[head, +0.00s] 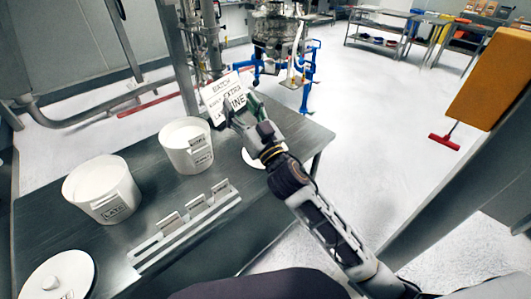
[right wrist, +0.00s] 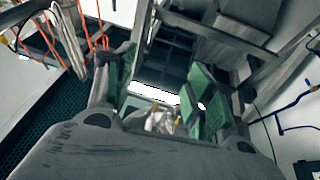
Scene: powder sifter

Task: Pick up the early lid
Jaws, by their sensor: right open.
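A white lid (head: 251,158) lies on the table beside the right-hand tub, partly hidden behind my right arm; I see no readable mark on it. Another white lid (head: 57,278) with a round knob lies at the bottom left. A white tub (head: 186,150) with a small label stands in the middle; the label is too small to read surely. A tub marked LATE (head: 101,190) stands to its left. My right gripper (head: 239,112) is raised in front of the batch sign, beyond the right-hand lid. In the right wrist view its green-padded fingers (right wrist: 160,88) are apart, with nothing between them.
The dark table (head: 245,228) carries a white rack (head: 184,226) with several small cards. The sign (head: 222,97) reading BATCH and EXTRA FINE stands at the back edge. Metal pipes and a blue-framed machine (head: 283,45) are behind.

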